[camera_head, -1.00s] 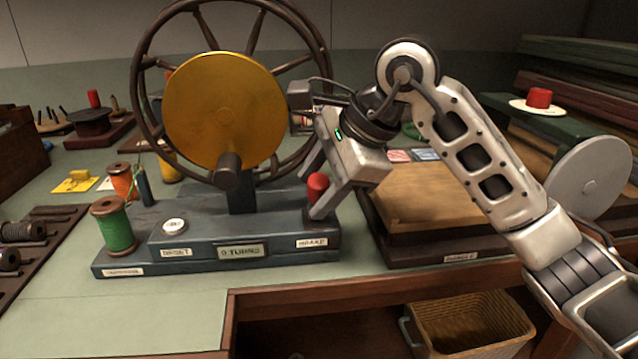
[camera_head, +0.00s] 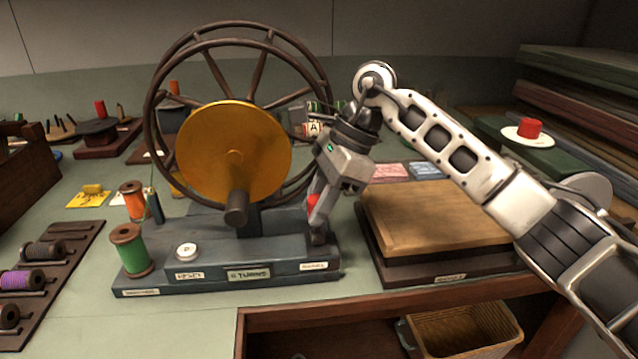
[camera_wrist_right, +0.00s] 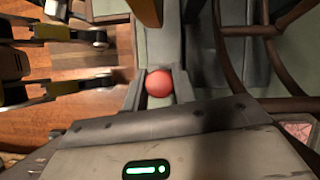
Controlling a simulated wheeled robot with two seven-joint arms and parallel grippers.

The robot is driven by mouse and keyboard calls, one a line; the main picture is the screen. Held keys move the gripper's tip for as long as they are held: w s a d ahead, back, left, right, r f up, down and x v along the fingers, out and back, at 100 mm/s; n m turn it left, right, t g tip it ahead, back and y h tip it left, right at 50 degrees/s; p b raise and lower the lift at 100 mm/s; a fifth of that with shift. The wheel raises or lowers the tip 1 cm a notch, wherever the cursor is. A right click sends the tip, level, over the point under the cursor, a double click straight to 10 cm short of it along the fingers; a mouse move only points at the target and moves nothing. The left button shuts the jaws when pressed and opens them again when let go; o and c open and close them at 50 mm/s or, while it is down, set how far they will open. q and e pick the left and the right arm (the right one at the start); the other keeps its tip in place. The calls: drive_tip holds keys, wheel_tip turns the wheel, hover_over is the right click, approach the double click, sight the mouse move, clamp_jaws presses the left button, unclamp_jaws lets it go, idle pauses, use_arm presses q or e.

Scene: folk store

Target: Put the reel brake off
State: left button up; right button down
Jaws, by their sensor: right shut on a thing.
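The reel machine stands on the bench with a yellow disc (camera_head: 232,152), a dark spoked wheel (camera_head: 205,38) behind it and a blue-grey base (camera_head: 215,284). The red brake knob (camera_head: 312,201) is at the base's right end, above the brake label (camera_head: 314,266). My right gripper (camera_head: 318,215) points down over it, shut on the knob and partly hiding it. In the right wrist view the round red knob (camera_wrist_right: 159,83) sits between the two fingers. I do not see my left gripper in the head view.
A green spool (camera_head: 130,250) and white reset button (camera_head: 186,251) are on the left of the base. A wooden board (camera_head: 435,215) lies to the right. Stacked boards (camera_head: 575,100) stand at far right. A wicker basket (camera_head: 465,335) is below the bench.

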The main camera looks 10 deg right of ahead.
drive_tip(key=shift+w+g+p, duration=0.25)
drive_tip(key=shift+g+p, duration=0.05)
drive_tip(key=shift+g, duration=0.2)
drive_tip(key=c, duration=1.1)
unclamp_jaws()
drive_tip(key=v, duration=1.6)
drive_tip(key=shift+p, duration=0.4)
drive_tip(key=shift+c, duration=0.4)
